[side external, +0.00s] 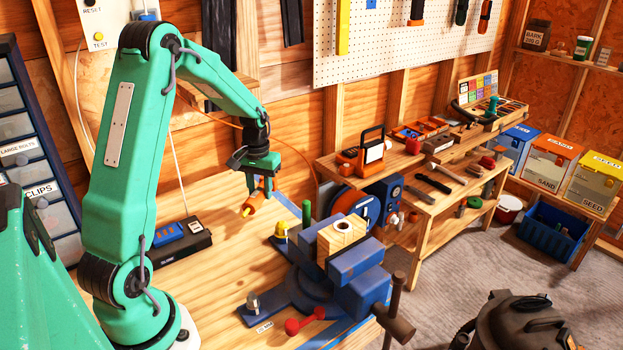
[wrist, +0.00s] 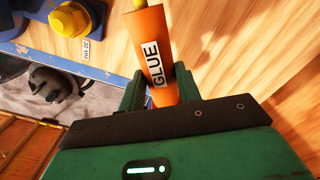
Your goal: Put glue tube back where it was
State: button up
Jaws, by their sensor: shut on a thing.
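The glue tube (side external: 256,198) is orange with a yellow tip and hangs tilted above the wooden bench, its tip pointing down and left. In the wrist view the tube (wrist: 155,55) shows a white GLUE label, and its tip is cut off by the top edge. My gripper (side external: 262,177) is shut on the tube; both green fingers press its sides in the wrist view (wrist: 161,88). A wooden block (side external: 340,239) with a round hole in its top sits in the blue vise (side external: 360,291), to the right of and apart from the tube.
A yellow bolt (side external: 281,229) stands behind the vise, left of a green post (side external: 306,213). A red-knobbed lever (side external: 293,326) is at the vise's front. A black box with a blue top (side external: 181,241) lies at the back left. Bare bench lies below the tube.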

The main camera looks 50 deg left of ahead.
aim_at(258, 212)
jog(key=shift+a+f, duration=0.35)
jog(key=shift+a, duration=0.2)
jog(key=shift+a+f, duration=0.35)
jog(key=shift+a, duration=0.2)
jog(key=shift+f, duration=2)
jog(key=shift+f, duration=0.15)
jog(key=o, duration=0.7)
notch_tip(258, 212, up, 12)
jog(key=shift+r, duration=0.2)
jog(key=shift+d, duration=0.1)
